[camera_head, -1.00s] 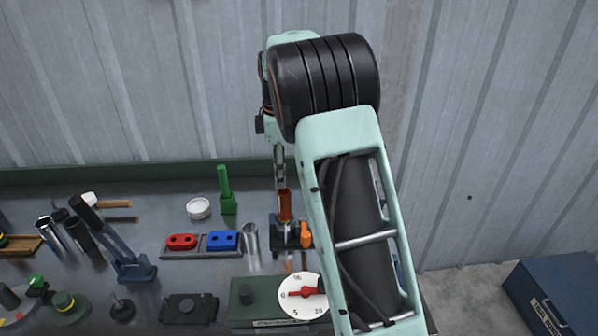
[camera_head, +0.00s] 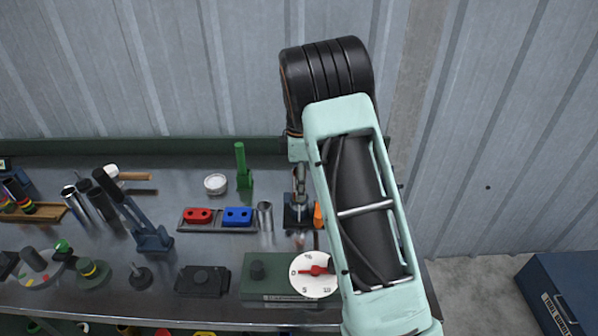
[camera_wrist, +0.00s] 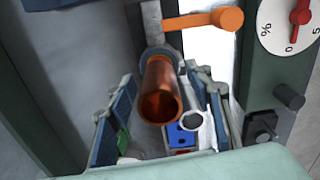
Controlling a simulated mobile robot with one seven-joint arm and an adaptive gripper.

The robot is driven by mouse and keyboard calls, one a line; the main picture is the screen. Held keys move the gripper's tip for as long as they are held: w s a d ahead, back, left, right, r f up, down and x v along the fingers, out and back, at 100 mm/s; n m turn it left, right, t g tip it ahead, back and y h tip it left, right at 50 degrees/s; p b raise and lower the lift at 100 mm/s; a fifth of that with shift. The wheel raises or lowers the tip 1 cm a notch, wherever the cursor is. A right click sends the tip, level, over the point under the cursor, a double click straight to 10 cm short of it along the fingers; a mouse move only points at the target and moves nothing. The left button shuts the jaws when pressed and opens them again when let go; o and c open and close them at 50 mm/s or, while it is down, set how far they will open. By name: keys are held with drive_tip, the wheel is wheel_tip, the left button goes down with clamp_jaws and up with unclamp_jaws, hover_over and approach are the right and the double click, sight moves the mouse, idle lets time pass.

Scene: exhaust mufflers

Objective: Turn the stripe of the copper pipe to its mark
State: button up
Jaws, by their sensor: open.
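The copper pipe (camera_wrist: 160,92) shows in the wrist view as an orange-brown tube, with its open end facing the camera. It stands in a dark clamp with an orange lever (camera_wrist: 205,19). In the head view the clamp (camera_head: 297,217) is at the back of the bench, and my gripper hides most or all of the pipe. My gripper (camera_wrist: 163,108) is open, with one blue-grey finger on each side of the pipe. Gaps show between pipe and fingers in the wrist view. I cannot make out the stripe or its mark.
A metal cup (camera_head: 265,216) stands just left of the clamp, beside a rack with red and blue blocks (camera_head: 238,217). A green upright tool (camera_head: 242,166) stands behind. A white dial (camera_head: 313,274) with a red pointer is in front of the clamp.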

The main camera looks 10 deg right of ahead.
drive_tip(key=shift+f, duration=0.35)
drive_tip(key=shift+c, duration=0.4)
clamp_jaws()
drive_tip(key=shift+f+n+b, duration=0.1)
drive_tip(key=shift+n+b, duration=0.3)
drive_tip(key=shift+n, duration=0.4)
drive_tip(key=n, duration=0.3)
drive_tip(key=shift+n, duration=2.2)
